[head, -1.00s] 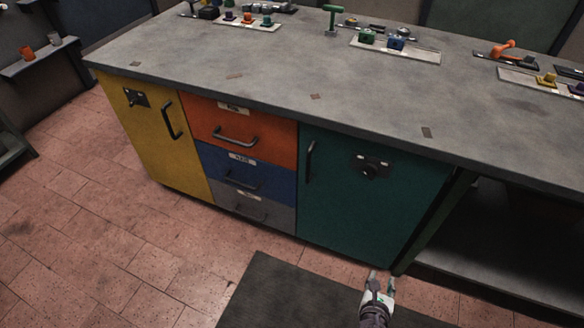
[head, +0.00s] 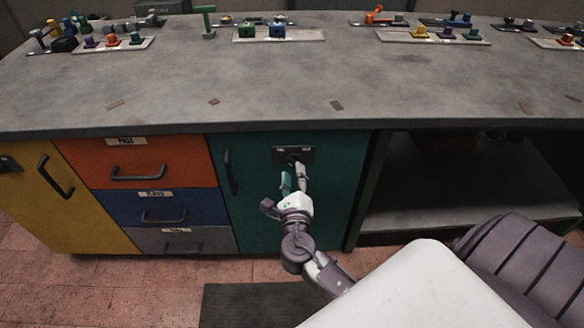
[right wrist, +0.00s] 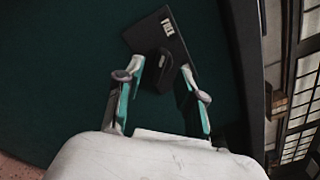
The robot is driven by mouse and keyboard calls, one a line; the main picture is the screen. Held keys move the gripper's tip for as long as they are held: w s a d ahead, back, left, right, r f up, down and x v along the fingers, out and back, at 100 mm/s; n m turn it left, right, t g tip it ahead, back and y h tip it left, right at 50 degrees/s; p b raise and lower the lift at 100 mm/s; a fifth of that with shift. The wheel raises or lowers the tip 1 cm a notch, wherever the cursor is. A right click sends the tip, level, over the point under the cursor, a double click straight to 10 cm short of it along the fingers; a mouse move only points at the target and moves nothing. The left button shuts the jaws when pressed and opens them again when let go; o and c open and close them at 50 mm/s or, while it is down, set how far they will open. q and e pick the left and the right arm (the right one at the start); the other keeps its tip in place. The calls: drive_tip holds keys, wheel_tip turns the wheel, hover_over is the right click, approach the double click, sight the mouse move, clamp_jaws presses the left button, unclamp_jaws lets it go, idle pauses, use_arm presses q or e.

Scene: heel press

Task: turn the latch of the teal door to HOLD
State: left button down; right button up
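The teal door (head: 258,205) is shut, below the bench top, with a dark vertical handle (head: 229,172) on its left side. The latch plate (head: 281,152) is black and sits near the top of the door; my gripper partly covers it in the head view. In the right wrist view the dark latch knob (right wrist: 160,70) stands out from the plate, with white marks (right wrist: 167,26) too small to read. My right gripper (head: 294,178) is open in front of the latch. In the right wrist view its fingertips (right wrist: 160,74) are apart on either side of the knob. My left gripper is not in view.
Orange (head: 140,163), blue (head: 180,207) and grey drawers and a yellow door (head: 60,200) lie left of the teal door. An open shelf bay (head: 440,190) is at its right. The bench top (head: 270,90) overhangs above, with controls along its back.

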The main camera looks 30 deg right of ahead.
sight(292, 166)
drive_tip(key=shift+x, duration=1.65)
drive_tip(key=shift+a, duration=0.1)
clamp_jaws()
